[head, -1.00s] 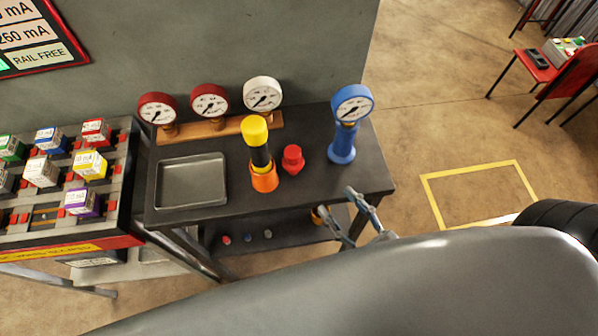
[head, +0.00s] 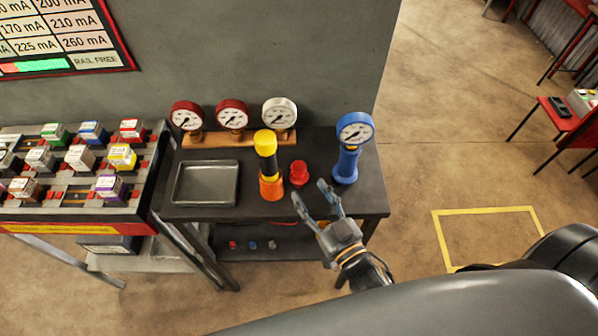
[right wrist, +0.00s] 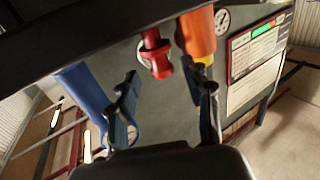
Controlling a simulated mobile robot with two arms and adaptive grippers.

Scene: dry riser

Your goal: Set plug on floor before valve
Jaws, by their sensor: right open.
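A small red piece (head: 299,173), which looks like the plug, stands on the dark table between an orange, black and yellow upright piece (head: 267,165) and a blue gauge stand (head: 346,163). I cannot tell which piece is the valve. My right gripper (head: 310,190) is open and empty at the table's front edge, its fingertips just in front of the red piece and apart from it. In the right wrist view the red piece (right wrist: 156,52) shows beyond and between the open fingers (right wrist: 168,95). My left gripper is not in view.
A metal tray (head: 176,185) is on the table's left, with red and white gauges (head: 232,116) behind on a wooden strip. A rack of labelled blocks (head: 150,180) stands left. A yellow square outline (head: 440,235) marks clear floor at right. Small caps (head: 253,245) lie on the lower shelf.

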